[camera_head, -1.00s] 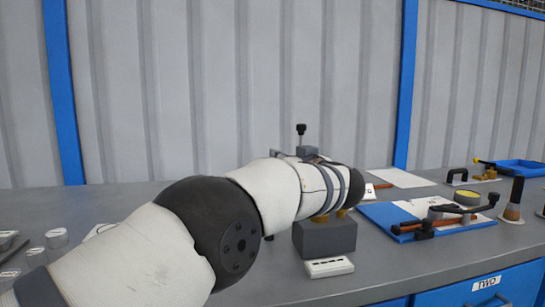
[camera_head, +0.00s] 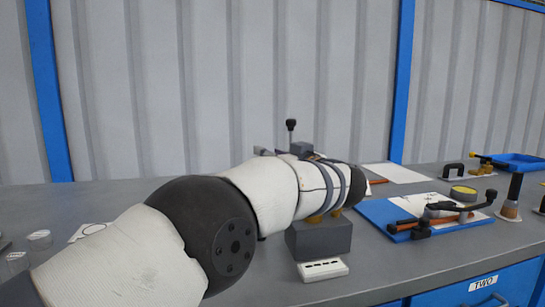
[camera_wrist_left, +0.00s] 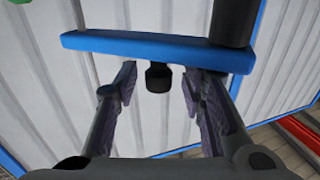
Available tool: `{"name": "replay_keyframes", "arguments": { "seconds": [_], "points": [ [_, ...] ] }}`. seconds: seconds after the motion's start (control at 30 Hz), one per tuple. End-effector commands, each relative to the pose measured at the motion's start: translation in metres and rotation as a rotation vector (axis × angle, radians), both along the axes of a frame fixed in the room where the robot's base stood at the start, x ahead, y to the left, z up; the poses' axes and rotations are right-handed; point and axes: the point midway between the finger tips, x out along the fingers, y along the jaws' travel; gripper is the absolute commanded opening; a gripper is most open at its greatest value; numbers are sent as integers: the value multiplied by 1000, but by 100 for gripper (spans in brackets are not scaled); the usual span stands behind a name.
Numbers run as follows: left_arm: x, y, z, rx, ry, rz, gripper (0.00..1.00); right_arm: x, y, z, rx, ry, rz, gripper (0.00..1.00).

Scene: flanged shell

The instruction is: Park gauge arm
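My left arm crosses the head view from the left, and its end hides my left gripper there. In the left wrist view my left gripper (camera_wrist_left: 160,88) is open, with its two dark fingers spread apart. A short black knob (camera_wrist_left: 158,78) hangs between the fingers, with gaps on both sides. A blue bar (camera_wrist_left: 150,48) runs across above it, with a thick black cylinder (camera_wrist_left: 233,20) at its right. I cannot tell for sure whether this bar is the gauge arm. In the head view a black knob on a stem (camera_head: 291,125) rises behind my arm.
A grey block (camera_head: 319,241) and a white slotted piece (camera_head: 322,269) stand below my wrist. A blue board (camera_head: 385,215) with a jointed black-and-copper fixture lies to the right.

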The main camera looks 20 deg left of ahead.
Motion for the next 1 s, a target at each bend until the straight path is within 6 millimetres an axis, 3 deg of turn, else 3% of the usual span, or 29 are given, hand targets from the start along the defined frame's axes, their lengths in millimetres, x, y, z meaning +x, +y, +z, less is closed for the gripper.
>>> {"name": "replay_keyframes", "arguments": {
  "seconds": [0.27, 0.7, 1.0],
  "points": [
    [-4, -6, 0, -1, 2, -2, 37, 0, 0, 0, 0, 0, 0, 40],
    [-75, -78, -1, -1, 3, 0, 37, 0, 0, 0, 0, 0, 0, 40],
    [-84, -87, 0, -1, 1, 0, 37, 0, 0, 0, 0, 0, 0, 40]
  ]
}}
